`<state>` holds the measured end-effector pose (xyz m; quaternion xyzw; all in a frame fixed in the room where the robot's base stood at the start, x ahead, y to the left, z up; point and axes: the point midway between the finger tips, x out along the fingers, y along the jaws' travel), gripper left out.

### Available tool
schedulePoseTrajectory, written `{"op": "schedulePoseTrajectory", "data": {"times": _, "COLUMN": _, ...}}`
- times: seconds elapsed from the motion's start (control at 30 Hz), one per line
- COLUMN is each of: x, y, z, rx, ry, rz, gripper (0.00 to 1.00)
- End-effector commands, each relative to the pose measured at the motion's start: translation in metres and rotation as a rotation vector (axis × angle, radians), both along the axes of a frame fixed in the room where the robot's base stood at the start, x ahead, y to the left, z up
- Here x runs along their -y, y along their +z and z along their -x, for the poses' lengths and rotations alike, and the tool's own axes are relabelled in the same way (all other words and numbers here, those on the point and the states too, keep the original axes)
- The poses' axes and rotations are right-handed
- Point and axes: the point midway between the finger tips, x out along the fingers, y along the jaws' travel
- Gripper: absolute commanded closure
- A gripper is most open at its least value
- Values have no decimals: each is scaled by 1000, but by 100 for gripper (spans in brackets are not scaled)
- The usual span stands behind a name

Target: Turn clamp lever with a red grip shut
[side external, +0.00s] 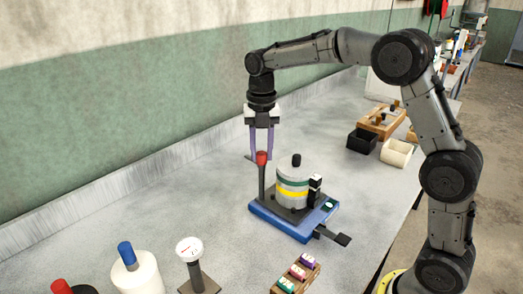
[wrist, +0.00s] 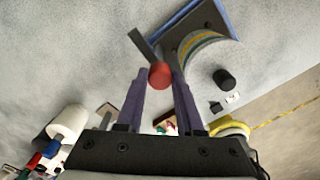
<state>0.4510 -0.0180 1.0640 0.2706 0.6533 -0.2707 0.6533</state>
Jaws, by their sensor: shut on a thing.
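The clamp lever (side external: 262,182) stands upright at the left corner of a blue base (side external: 295,222), with its red grip (side external: 262,158) on top. My gripper (side external: 262,156) points down from above, its purple fingers on either side of the red grip and shut on it. In the wrist view the red grip (wrist: 160,75) sits between the fingertips (wrist: 158,74). A pale steamer drum (side external: 293,182) with green and yellow bands and a black knob stands on the base beside the lever. A black pedal-like bar (side external: 333,236) sticks out at the base's front right.
A dial gauge on a post (side external: 190,252) and a white cylinder with a blue top (side external: 135,268) stand at front left. A wooden rack with coloured spools (side external: 297,272) lies in front. Black (side external: 361,141) and cream (side external: 396,152) bins are behind right.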

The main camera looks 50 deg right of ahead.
Motion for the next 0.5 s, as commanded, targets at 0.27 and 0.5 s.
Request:
{"op": "schedulePoseTrajectory", "data": {"times": 0.27, "x": 0, "y": 0, "z": 0, "rx": 0, "ry": -55, "rz": 0, "gripper": 100}}
{"op": "schedulePoseTrajectory", "data": {"times": 0.5, "x": 0, "y": 0, "z": 0, "rx": 0, "ry": -209, "rz": 0, "gripper": 100}}
